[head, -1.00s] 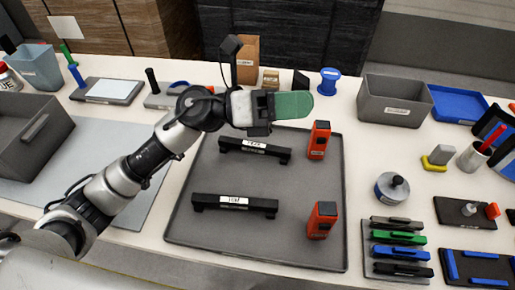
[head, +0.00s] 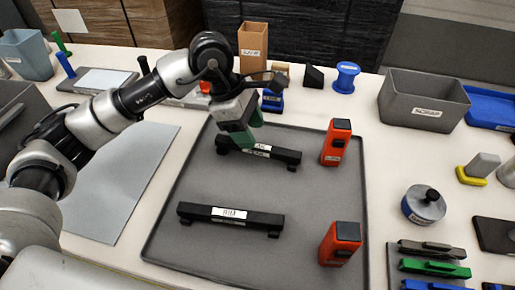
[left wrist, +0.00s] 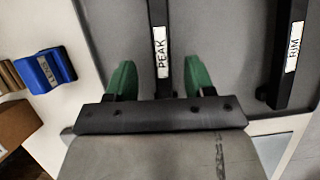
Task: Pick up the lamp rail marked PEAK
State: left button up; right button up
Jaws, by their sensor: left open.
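The lamp rail marked PEAK (head: 278,154) is a black bar with a white label, lying at the far side of the grey tray (head: 190,255). Its label reads clearly in the left wrist view (left wrist: 160,55). My left gripper (head: 243,137) points down at the left part of this rail. In the left wrist view its green fingers (left wrist: 160,80) are open, one on each side of the rail. Whether they touch it cannot be told. A second black rail, its label seeming to read RIM (head: 255,218), lies nearer; it also shows in the left wrist view (left wrist: 287,60). My right gripper is out of view.
Two orange blocks, one far (head: 336,142) and one near (head: 341,243), stand on the tray's right side. A blue block (head: 272,101) and a cardboard box (head: 252,47) stand behind the tray. A grey bin (head: 425,100) is at right. The tray between the rails is clear.

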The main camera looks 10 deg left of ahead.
aim_at(257, 151)
pick_arm(q)
jog(key=x, duration=0.5)
jog(key=shift+a+f, duration=0.1)
jog(key=shift+f, duration=0.05)
jog(key=shift+s, duration=0.1)
jog(key=shift+c, duration=0.3)
grip_shut()
